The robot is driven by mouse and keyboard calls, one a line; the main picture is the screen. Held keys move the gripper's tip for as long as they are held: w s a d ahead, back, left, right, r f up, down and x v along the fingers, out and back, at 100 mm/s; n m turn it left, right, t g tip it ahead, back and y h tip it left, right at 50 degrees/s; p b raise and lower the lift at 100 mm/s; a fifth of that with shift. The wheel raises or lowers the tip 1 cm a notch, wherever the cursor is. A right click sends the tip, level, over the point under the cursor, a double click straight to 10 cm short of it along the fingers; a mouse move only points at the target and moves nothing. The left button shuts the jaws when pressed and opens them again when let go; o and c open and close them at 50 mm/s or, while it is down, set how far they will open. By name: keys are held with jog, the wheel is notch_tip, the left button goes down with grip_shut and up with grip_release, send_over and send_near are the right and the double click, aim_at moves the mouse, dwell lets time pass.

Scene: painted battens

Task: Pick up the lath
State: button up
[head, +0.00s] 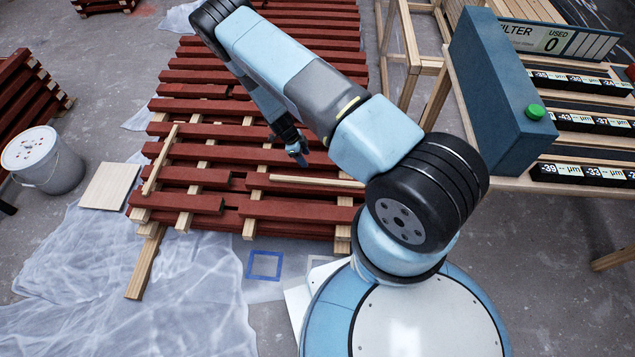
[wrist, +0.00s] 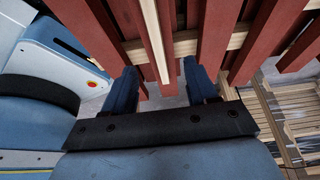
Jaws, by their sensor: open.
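A pale, thin lath (head: 316,182) lies on top of the stack of red battens, roughly along their length; its right end is close to my arm in the head view. My gripper (head: 298,155) is over the stack, just behind the lath in that picture. In the wrist view, my gripper (wrist: 161,75) is open and empty, with its blue fingers apart. The lath (wrist: 153,38) runs up the picture in line with the gap between the fingers. I cannot tell how high the fingers are above it.
Red battens (head: 290,211) lie on pale cross bearers with gaps between. Another pale strip (head: 160,160) lies across the stack's left side. A white bucket (head: 60,172) and a pale board (head: 108,186) are at left. A wooden bench with a blue box (head: 490,95) stands right.

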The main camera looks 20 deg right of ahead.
jog(key=f, duration=0.2)
send_over(318, 181)
jog(key=w+a, duration=0.2)
notch_tip(318, 181, down, 7)
jog(key=shift+s+d+f, duration=0.1)
jog(key=shift+s+d, duration=0.05)
jog(key=shift+s+a+x, duration=0.15)
jog(key=shift+x, duration=1.15)
jog(key=shift+s+a+x, duration=0.1)
jog(key=shift+a+x, duration=0.1)
jog(key=shift+x, duration=1.1)
jog(key=shift+f, duration=0.1)
grip_shut()
